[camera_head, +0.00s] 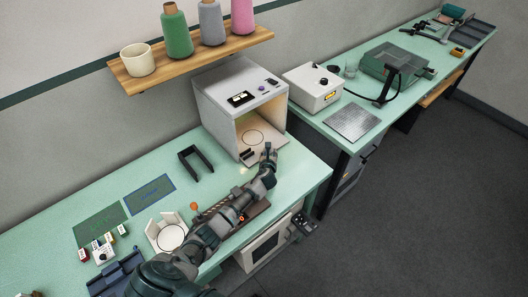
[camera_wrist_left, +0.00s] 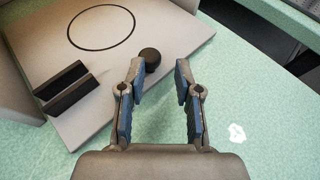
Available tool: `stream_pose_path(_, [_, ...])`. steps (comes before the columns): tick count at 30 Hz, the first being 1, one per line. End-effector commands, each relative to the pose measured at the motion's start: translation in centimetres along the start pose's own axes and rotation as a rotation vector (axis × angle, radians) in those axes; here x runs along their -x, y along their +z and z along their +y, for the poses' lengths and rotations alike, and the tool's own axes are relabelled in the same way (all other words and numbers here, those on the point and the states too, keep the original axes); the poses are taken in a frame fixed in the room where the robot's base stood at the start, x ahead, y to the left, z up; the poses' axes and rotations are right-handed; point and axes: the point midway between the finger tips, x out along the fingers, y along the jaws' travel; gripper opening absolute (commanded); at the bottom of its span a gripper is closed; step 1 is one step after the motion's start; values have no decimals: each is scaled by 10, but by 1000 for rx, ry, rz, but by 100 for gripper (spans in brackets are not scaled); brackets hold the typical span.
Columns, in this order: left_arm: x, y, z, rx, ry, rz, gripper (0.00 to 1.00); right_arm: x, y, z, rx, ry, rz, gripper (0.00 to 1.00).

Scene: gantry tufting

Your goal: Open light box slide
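The light box (camera_head: 210,97) is a pale cube with an open, lit front, standing at the back of the green bench. Its slide is a flat pale plate with a dark ring, low in the opening; the plate (camera_wrist_left: 158,22) fills the upper left of the left wrist view. A round black knob (camera_wrist_left: 150,58) sits near the plate's front edge. My left gripper (camera_head: 268,152) is in front of the opening. In the left wrist view the gripper (camera_wrist_left: 160,85) is open and empty, its left finger close to the knob; contact cannot be told. My right gripper is not in view.
Two black blocks (camera_wrist_left: 67,89) stand on the plate left of the knob. A black bracket (camera_head: 195,162) stands on the bench left of the box. A white tray with a ring (camera_head: 166,232) lies near my arm. A white switch box (camera_head: 313,92) stands on the neighbouring bench.

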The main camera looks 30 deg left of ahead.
Motion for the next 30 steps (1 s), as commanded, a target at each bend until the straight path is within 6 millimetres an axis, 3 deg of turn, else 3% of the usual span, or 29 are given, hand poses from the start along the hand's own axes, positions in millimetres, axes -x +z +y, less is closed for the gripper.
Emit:
stream_pose_path(6, [2, -2, 1, 1, -1, 3, 50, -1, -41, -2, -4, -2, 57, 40])
stream_pose_path(9, [3, -1, 1, 1, -1, 1, 50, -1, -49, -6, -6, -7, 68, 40])
stream_pose_path(11, [2, -1, 1, 1, -1, 0, 50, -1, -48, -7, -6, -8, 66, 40])
stream_pose_path(14, [2, 0, 1, 1, 0, -1, 50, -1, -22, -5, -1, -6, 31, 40])
stream_pose_path(17, [4, 9, 2, 1, 1, -4, 50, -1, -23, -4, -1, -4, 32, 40])
stream_pose_path(30, [36, 82, 2, 1, -2, -4, 50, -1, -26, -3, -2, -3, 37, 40])
